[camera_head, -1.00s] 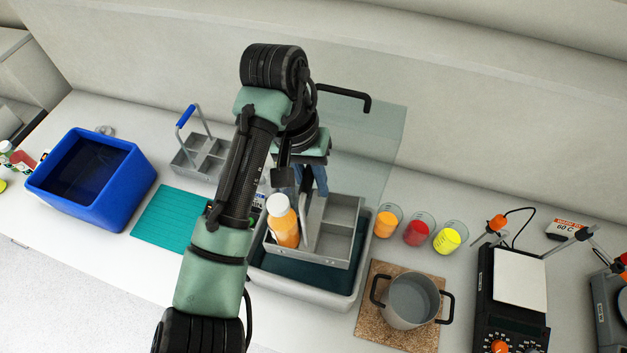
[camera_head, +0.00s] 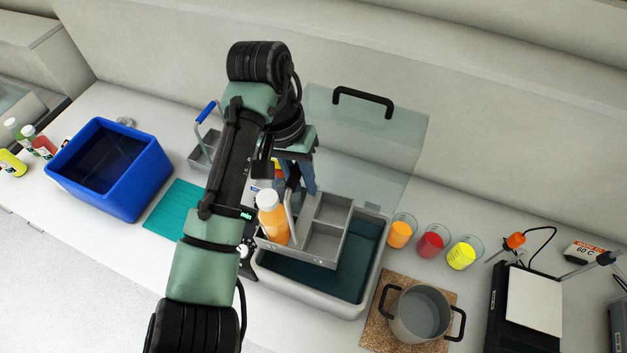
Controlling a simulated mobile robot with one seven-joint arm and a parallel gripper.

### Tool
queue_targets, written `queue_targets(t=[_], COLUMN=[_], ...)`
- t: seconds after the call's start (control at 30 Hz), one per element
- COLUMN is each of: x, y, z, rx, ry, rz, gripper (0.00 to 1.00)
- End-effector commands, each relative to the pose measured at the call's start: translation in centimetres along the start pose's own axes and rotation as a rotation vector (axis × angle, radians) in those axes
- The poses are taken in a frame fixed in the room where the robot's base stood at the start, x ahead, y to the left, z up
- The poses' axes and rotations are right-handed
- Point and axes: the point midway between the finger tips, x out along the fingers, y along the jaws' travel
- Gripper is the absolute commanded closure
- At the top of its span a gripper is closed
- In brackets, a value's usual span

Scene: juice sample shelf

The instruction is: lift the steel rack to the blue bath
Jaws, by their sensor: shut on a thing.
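The steel rack (camera_head: 326,243) is a grey divided carrier with an upright handle. An orange juice bottle (camera_head: 272,218) with a white cap stands in it, and part of another bottle shows behind my arm. My gripper (camera_head: 296,187) is shut on the rack's handle, though the fingertips are partly hidden. The rack hangs over the left part of a grey basin (camera_head: 376,262) with dark liquid, whose clear lid stands open behind. The blue bath (camera_head: 112,170) is an open box with dark liquid at the left.
A teal mat (camera_head: 176,212) lies between bath and basin. Another grey rack with a blue handle (camera_head: 205,112) stands behind it, partly hidden by my arm. Right are several beakers (camera_head: 431,241), a pot (camera_head: 419,314) on a cork board and a hot plate (camera_head: 534,300).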

Motion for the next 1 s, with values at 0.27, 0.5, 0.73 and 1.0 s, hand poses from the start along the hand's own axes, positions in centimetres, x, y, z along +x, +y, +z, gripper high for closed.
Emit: queue_targets(t=[0.27,0.5,0.73,1.0], x=[-0.2,-0.1,-0.1,-0.2], y=[-2.3,-4.1,-5.8,-6.9], z=[-0.2,-0.4,-0.5,-0.6], rx=[-0.001,-0.001,-0.001,0.001], ry=[0.006,0.005,0.004,0.005], rz=[-0.003,-0.004,-0.004,-0.003], gripper=[1.0,1.0,1.0,1.0])
